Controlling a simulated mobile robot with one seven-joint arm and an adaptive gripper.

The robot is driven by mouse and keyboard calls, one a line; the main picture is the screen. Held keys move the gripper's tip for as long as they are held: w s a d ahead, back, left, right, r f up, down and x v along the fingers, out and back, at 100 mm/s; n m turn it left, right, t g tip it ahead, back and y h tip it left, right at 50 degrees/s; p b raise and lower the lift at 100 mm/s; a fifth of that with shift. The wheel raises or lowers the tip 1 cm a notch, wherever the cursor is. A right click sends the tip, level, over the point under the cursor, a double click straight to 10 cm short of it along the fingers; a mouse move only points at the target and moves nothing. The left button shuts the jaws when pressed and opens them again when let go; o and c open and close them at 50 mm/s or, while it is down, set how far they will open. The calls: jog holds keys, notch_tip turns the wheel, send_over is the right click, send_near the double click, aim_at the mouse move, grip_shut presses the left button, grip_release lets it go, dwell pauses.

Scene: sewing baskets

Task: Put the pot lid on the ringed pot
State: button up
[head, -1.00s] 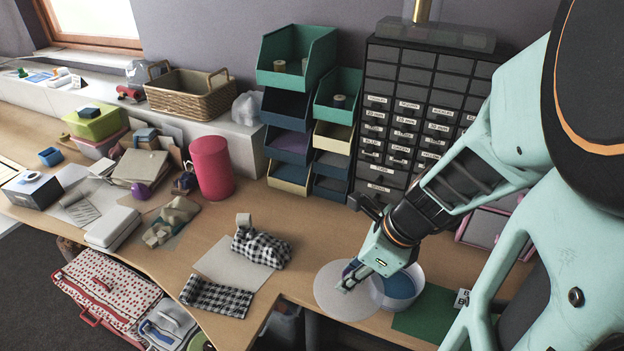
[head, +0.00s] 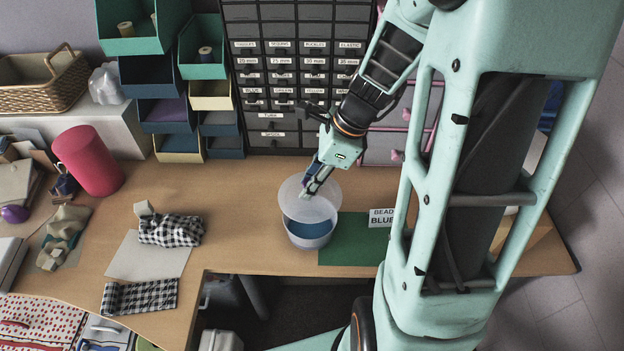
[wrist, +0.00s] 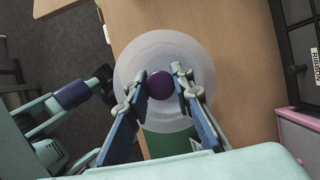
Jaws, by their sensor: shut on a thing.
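The pot lid is a pale, see-through disc (head: 325,207) with a purple knob. My gripper (head: 307,194) is shut on the knob, which shows clearly between the fingertips in the wrist view (wrist: 160,86). The pot (head: 309,242) is a round, whitish, see-through tub with blue inside, standing on the table. In the head view the lid overlaps the pot's back part, and the blue shows at the front. I cannot tell the gap between lid and pot. In the wrist view the lid (wrist: 140,55) hides most or all of the pot.
A green mat (head: 345,252) lies right of the pot, with a bead label card (head: 381,217) on it. A drawer cabinet (head: 272,128) and stacked bins (head: 170,110) stand behind. Checked cloth (head: 170,231) lies left. Bare tabletop (head: 245,215) lies between cloth and pot.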

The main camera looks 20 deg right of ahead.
aim_at(314, 198)
jog(key=shift+f+b, duration=2.3)
jog(key=shift+f, duration=0.05)
jog(key=shift+f+b, duration=0.55)
jog(key=shift+f, duration=0.3)
jog(key=shift+f+b, duration=0.3)
jog(key=shift+f, duration=0.4)
jog(key=o, duration=1)
jog(key=v, duration=1.2)
jog(key=shift+a, duration=0.1)
